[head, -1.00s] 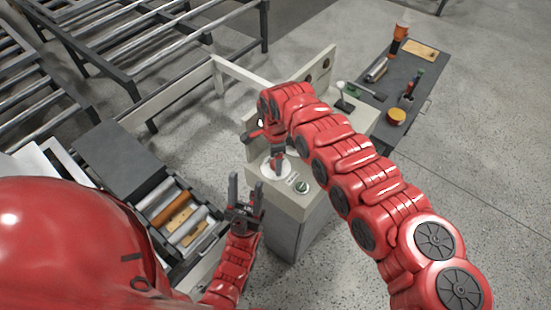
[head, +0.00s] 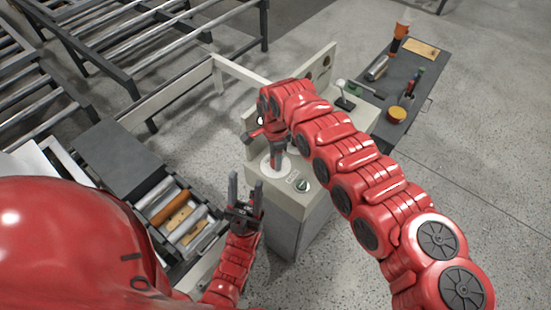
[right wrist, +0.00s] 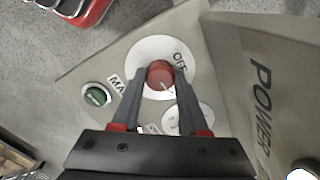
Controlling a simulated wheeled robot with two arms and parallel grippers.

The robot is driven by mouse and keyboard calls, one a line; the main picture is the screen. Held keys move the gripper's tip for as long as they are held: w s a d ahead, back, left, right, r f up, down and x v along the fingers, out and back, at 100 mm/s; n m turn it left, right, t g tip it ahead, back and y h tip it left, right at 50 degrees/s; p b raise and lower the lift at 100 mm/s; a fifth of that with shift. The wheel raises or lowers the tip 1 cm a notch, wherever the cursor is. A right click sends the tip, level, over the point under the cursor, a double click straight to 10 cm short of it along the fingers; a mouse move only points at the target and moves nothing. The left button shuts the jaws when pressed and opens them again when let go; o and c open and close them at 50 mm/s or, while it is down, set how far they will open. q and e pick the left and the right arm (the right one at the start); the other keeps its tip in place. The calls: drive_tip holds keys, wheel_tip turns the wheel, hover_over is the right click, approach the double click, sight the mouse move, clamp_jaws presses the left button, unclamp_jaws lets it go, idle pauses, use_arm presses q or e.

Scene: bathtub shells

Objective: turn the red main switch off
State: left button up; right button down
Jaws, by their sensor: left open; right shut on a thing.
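The red main switch (right wrist: 159,73) is a round knob on a white disc with the word OFF at its upper right in the right wrist view. A pale mark shows on the knob's lower edge. My right gripper (right wrist: 160,79) is shut on the knob, one dark finger on each side. In the head view my right gripper (head: 277,160) reaches down onto the white disc (head: 265,167) and hides the knob. My left gripper (head: 246,182) is open and empty, fingers upward, in front of the cabinet.
A green button (head: 302,185) sits beside the switch on the cream cabinet (head: 316,202); it also shows in the right wrist view (right wrist: 97,96). A grey side table (head: 399,82) with tools stands behind right.

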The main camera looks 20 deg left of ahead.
drive_tip(key=n+b, duration=0.1)
drive_tip(key=n, duration=0.1)
drive_tip(key=n+b, duration=0.2)
drive_tip(key=shift+f, duration=0.3)
drive_tip(key=n+b, duration=0.6)
drive_tip(key=shift+n, duration=0.3)
drive_tip(key=n+b, duration=0.3)
drive_tip(key=n, duration=0.1)
drive_tip(key=shift+r, duration=0.1)
drive_tip(key=shift+r+n+b, duration=0.1)
drive_tip(key=shift+n+b, duration=0.7)
drive_tip(key=shift+n, duration=0.1)
drive_tip(key=shift+c, duration=2.1)
unclamp_jaws()
drive_tip(key=shift+r, duration=0.1)
